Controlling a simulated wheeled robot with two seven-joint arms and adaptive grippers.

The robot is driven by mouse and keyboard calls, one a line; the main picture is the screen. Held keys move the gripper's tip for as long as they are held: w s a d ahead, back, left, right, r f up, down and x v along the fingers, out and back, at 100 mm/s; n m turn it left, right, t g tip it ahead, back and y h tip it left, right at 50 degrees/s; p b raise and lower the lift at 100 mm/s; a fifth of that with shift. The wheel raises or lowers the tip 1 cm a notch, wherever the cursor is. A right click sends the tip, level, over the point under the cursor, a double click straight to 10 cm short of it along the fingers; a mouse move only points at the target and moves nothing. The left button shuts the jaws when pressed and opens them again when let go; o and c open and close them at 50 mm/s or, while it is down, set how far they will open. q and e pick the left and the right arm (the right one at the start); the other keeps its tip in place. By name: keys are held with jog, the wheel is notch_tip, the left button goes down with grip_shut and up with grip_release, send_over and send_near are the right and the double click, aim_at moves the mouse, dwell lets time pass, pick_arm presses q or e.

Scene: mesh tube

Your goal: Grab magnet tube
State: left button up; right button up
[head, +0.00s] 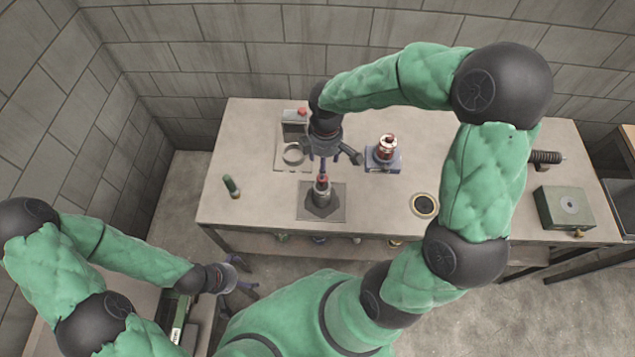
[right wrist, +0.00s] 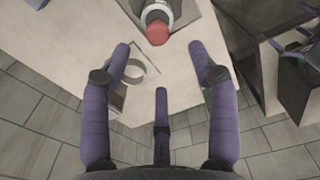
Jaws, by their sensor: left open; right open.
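A grey tube with a red tip (head: 322,186) stands upright on a dark square mat (head: 335,213) near the table's front edge. I take it for the magnet tube, though no label shows. The right wrist view shows its red end (right wrist: 158,32) just beyond the fingertips. My right gripper (head: 328,163) is open and empty above and slightly behind the tube, fingers pointing down toward it. In the right wrist view the open fingers (right wrist: 164,70) are spread with clear space between them. My left gripper (head: 250,286) is open and empty, low beyond the table's front left edge.
A small green tube (head: 231,186) stands at the table's left. A grey box with a red top (head: 295,124) and a ring (head: 292,155) lie behind. A copper coil device (head: 384,156), a round disc (head: 424,205) and a green box (head: 563,208) are to the right.

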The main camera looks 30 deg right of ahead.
jog(key=shift+w+d+r, duration=0.1)
jog(key=shift+d, duration=0.25)
jog(key=b, duration=0.1)
send_near(322, 194)
jog(key=shift+w+d+r, duration=0.15)
jog(key=shift+w+d, duration=0.7)
jog(key=shift+w, duration=0.3)
jog(key=shift+a+f+b, duration=0.15)
jog(key=shift+f+b, duration=0.2)
jog(key=shift+f, duration=0.95)
jog(key=shift+a+f+b, duration=0.15)
jog(key=shift+f+b, duration=0.15)
jog(key=shift+f, duration=1.05)
jog(key=shift+c, duration=0.3)
jog(key=shift+r, duration=0.1)
grip_shut()
